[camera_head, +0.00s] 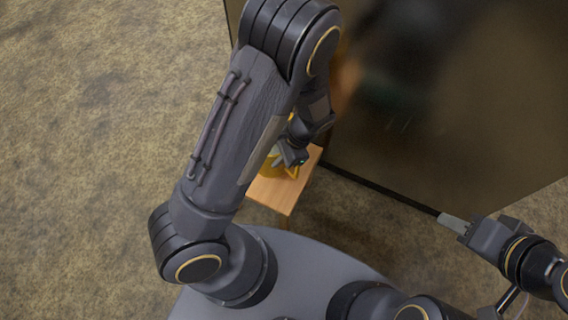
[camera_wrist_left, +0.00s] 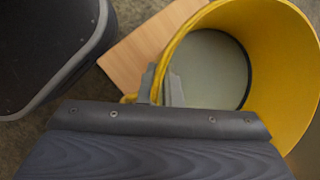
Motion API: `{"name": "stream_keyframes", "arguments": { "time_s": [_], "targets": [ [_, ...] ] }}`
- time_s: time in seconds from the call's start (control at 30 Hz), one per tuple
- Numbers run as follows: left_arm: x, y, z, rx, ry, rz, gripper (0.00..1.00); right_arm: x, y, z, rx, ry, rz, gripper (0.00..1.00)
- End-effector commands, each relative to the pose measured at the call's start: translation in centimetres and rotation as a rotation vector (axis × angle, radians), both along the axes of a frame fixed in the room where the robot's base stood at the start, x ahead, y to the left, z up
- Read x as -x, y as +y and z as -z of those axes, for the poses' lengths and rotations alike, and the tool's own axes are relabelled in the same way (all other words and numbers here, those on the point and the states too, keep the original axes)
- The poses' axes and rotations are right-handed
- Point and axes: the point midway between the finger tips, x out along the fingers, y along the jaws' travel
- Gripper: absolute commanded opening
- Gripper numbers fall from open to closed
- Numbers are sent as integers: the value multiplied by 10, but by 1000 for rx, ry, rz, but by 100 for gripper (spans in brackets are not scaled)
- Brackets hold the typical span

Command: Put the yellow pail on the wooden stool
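The yellow pail (camera_wrist_left: 285,50) fills the right of the left wrist view, its open mouth facing the camera and its grey inner bottom showing. In the head view only slivers of it show, behind my left arm. My left gripper (camera_wrist_left: 161,88) has one finger outside and one inside the pail's rim, closed on the wall. In the head view the left gripper (camera_head: 290,158) is over the wooden stool (camera_head: 275,193). The stool's top (camera_wrist_left: 145,45) shows below and beside the pail; whether the pail touches it is hidden. My right gripper (camera_head: 453,222) is empty, far from the pail; its finger gap is unclear.
A large dark, shiny panel (camera_head: 450,100) stands just right of and behind the stool, close to my left gripper. Bare brown floor (camera_head: 90,130) is open to the left.

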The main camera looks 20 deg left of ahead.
Motion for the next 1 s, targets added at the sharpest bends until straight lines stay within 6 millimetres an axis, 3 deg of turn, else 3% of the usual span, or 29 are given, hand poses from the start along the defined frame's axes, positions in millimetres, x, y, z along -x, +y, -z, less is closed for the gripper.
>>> {"name": "stream_keyframes", "arguments": {
  "time_s": [0.27,0.57,0.9,1.0],
  "targets": [
    [-7,8,11,-1,-2,-2,0,0,0,5,0,0,0,37],
    [-10,12,47,-2,-1,-2,0,0,0,24,0,0,0,37],
    [-10,11,48,-1,-1,-1,0,0,0,24,0,0,0,37],
    [-9,11,48,0,0,-1,18,0,0,24,0,0,0,37]
  ]
}}
